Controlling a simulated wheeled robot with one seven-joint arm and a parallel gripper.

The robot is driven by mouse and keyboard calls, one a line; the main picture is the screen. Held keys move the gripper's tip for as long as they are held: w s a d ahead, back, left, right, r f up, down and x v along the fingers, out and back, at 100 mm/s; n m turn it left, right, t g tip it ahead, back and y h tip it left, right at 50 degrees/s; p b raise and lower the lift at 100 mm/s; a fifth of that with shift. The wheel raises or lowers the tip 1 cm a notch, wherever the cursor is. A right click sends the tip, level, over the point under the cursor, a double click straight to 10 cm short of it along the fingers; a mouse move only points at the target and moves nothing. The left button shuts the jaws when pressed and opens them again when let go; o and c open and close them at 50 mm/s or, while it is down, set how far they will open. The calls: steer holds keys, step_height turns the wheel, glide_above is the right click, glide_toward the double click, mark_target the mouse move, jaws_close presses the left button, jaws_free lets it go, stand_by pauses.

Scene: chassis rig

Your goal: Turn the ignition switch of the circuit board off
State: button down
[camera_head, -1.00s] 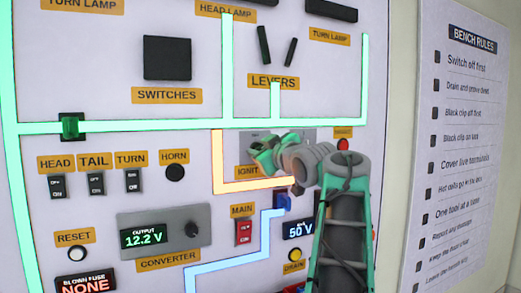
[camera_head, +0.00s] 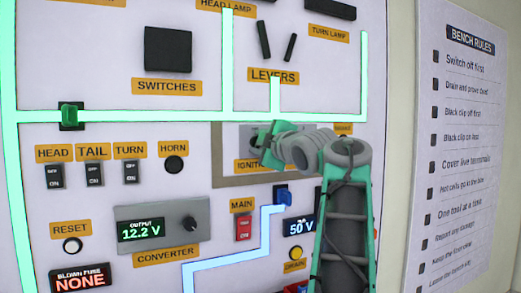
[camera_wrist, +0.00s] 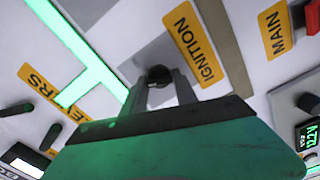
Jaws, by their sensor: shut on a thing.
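The ignition switch is a dark round knob (camera_wrist: 159,75) on a grey plate (camera_head: 250,131), beside the orange IGNITION label (camera_wrist: 194,43). In the wrist view my gripper (camera_wrist: 160,86) has its two fingers closed on either side of this knob. In the head view my gripper (camera_head: 265,145) is at the board and hides the knob and part of the IGNITION label (camera_head: 246,166). The track around the ignition plate (camera_head: 217,165) is unlit grey-brown. The knob's pointing direction is hard to read.
The green tracks (camera_head: 150,117) are lit, and so is the blue track (camera_head: 264,235). The red MAIN switch (camera_head: 243,228), blue connector (camera_head: 283,197) and 50 V display (camera_head: 300,227) sit close below my gripper. A BENCH RULES sheet (camera_head: 460,150) hangs at the right.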

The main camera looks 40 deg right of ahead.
steer(key=n+b, duration=0.1)
steer(key=n, duration=0.3)
steer(key=shift+n+b, duration=0.3)
stand_by(0.4)
steer(key=c, duration=1)
jaws_free()
steer(key=shift+c, duration=0.2)
steer(key=b+v, duration=0.1)
steer(key=v, duration=0.6)
steer(key=shift+s+a, duration=0.2)
steer(key=shift+s, duration=0.2)
